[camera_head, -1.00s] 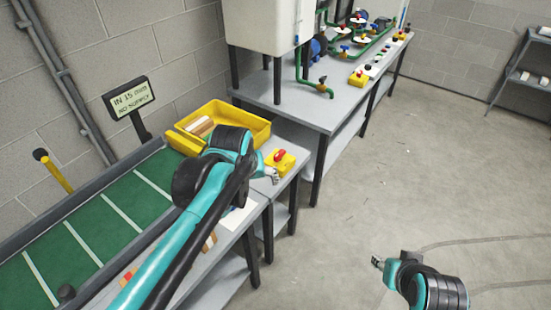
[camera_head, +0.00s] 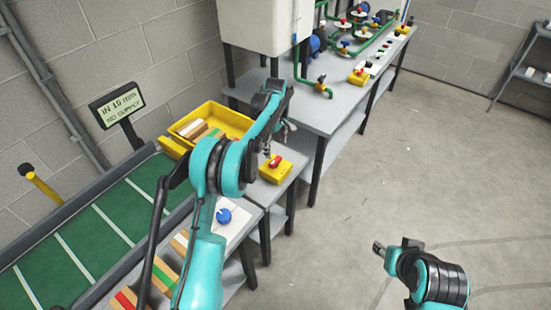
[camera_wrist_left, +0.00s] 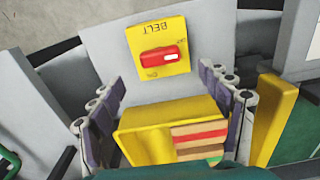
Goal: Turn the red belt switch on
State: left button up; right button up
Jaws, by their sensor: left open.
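The belt switch is a yellow box with a red knob (camera_head: 275,161) on the corner of a grey table. In the left wrist view, the yellow plate (camera_wrist_left: 143,35) reads BELT upside down. Its red knob (camera_wrist_left: 157,57) lies crosswise, white-marked end to the right; the small labels beside it are hard to read. My left gripper (camera_head: 284,132) is above and just behind the switch in the head view, open and empty. In the wrist view its fingers (camera_wrist_left: 162,80) are spread wide, short of the plate. My right gripper (camera_head: 378,248) is low over the floor; its jaws are unclear.
A yellow bin (camera_head: 222,118) with coloured blocks stands behind the switch. A green conveyor (camera_head: 120,212) runs along the left, beside a sign (camera_head: 117,104). A blue knob (camera_head: 223,215) and several blocks are on the near table. The floor on the right is clear.

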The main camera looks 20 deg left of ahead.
aim_at(275, 160)
pick_arm(q)
notch_tip(275, 160, down, 7)
jog(key=shift+f+b, duration=0.1)
jog(key=shift+b, duration=1.15)
jog(key=c, duration=1.2)
